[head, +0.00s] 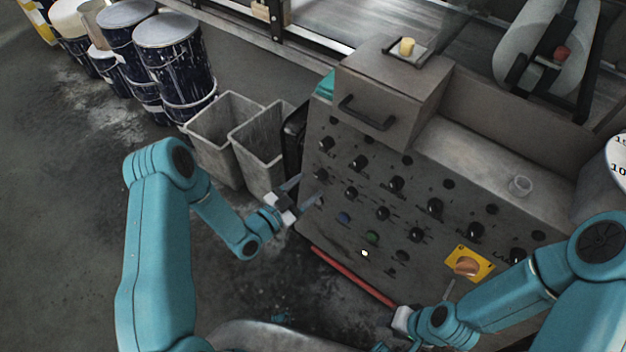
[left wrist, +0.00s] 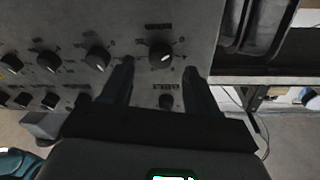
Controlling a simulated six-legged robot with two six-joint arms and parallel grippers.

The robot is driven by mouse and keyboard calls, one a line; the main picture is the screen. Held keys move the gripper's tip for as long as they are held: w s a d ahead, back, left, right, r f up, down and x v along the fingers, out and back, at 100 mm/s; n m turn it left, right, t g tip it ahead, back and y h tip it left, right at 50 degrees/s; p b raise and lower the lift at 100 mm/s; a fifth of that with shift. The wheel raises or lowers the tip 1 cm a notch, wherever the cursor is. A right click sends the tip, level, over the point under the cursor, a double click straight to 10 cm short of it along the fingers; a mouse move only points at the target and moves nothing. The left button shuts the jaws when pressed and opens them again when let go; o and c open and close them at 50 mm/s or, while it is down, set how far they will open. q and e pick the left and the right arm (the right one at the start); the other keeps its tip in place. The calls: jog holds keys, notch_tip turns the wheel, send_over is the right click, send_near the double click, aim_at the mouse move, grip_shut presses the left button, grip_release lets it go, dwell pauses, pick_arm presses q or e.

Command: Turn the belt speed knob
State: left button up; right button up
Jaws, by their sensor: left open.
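The grey control panel (head: 330,235) carries rows of black knobs, with labels too small to read, so I cannot tell which is the belt speed knob. My left gripper (head: 302,192) is open at the panel's left edge, beside the leftmost knobs. A larger black knob (left wrist: 161,55) with a pale mark lies just beyond the fingertips. Contact cannot be made out. My right gripper is low by the panel's bottom edge, and its fingers are unclear.
A yellow plate with an orange rotary switch (head: 467,264) is at the panel's lower right. Grey bins (head: 222,140) and paint drums (head: 167,50) stand left. A red bar (head: 352,277) runs along the panel's bottom.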

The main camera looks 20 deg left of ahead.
aim_at(318, 178)
pick_arm(q)
jog(key=shift+x, duration=1.6)
jog(key=shift+a, duration=0.1)
jog(key=c, duration=1)
pick_arm(e)
jog(key=shift+f, duration=0.1)
